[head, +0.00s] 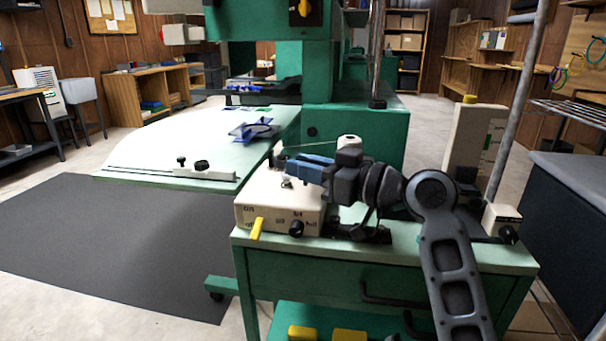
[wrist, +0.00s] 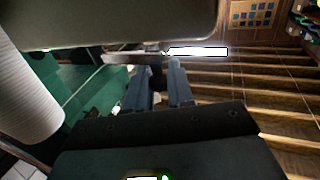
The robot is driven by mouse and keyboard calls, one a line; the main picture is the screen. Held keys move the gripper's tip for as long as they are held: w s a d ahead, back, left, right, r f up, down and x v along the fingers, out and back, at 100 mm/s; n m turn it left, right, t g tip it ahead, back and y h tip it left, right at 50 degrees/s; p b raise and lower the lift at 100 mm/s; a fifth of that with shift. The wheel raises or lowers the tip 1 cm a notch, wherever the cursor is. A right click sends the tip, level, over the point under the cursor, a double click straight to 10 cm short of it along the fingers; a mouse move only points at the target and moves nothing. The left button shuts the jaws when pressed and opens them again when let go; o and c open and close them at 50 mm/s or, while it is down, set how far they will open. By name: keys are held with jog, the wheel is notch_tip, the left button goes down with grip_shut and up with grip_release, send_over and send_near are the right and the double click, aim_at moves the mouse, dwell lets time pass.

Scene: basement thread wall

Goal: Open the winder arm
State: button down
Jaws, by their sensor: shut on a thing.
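The winder is a cream box (head: 265,212) with a yellow lever and a dark knob on its front, on top of the green cabinet. My gripper (head: 294,165) reaches over the box from the right, its blue fingers just above the box top. In the wrist view my gripper (wrist: 160,72) has its two blue fingertips close together at a thin grey bar (wrist: 128,58), which I take to be the winder arm. My gripper is shut on it. The fingers hide most of the arm in the head view, so its angle cannot be told.
A white thread spool (head: 349,142) stands behind my gripper and looms at the left of the wrist view (wrist: 28,85). A cream upright box (head: 474,140) and a grey pole (head: 518,100) stand to the right. The green machine (head: 352,135) is behind. Open floor lies at left.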

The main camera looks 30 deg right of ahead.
jog(key=shift+d, duration=0.15)
jog(key=c, duration=1.1)
grip_release()
jog(key=shift+v, duration=3.85)
